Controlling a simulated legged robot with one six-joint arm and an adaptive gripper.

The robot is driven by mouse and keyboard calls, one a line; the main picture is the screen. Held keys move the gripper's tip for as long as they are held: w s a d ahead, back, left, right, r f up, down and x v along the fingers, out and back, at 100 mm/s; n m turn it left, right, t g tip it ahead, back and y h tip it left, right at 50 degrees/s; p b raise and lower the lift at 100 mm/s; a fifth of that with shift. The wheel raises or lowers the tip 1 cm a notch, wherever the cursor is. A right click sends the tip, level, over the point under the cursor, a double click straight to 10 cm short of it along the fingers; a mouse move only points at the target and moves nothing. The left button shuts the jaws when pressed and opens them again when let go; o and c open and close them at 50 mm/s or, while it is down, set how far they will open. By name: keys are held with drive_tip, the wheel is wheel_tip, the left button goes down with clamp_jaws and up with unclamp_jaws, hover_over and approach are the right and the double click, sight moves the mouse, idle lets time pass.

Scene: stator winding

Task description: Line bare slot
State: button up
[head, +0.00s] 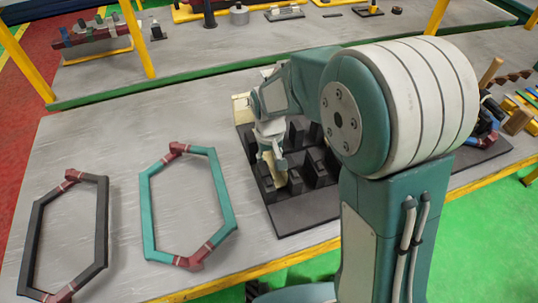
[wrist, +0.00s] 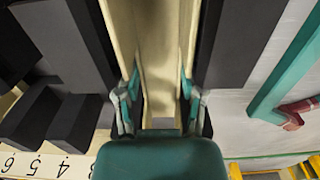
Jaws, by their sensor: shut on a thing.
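My gripper (head: 272,138) is over the dark stator block (head: 305,212), which has several upright black teeth. In the wrist view my gripper (wrist: 158,82) is shut on a cream, channel-shaped slot liner (wrist: 160,40), with a finger at each side wall. The liner runs lengthwise between dark teeth (wrist: 70,40) on both sides. In the head view the liner (head: 277,170) shows below my gripper, near the teeth. I cannot tell whether it is seated in the slot. My arm hides part of the stator.
A pale numbered strip (wrist: 50,163) lies along the stator's edge. A teal hexagonal coil (head: 150,215) and a black one (head: 102,225) lie to the left on the grey table (head: 110,140). Tools (head: 518,115) lie at the right. A rear shelf (head: 200,55) with yellow posts holds parts.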

drive_tip(key=shift+f, duration=0.75)
idle(0.8)
drive_tip(key=o, duration=0.9)
drive_tip(key=shift+r, duration=0.95)
drive_tip(key=shift+r, duration=3.65)
drive_tip(key=shift+r, duration=0.1)
wheel_tip(320, 180, up, 12)
hover_over(269, 162)
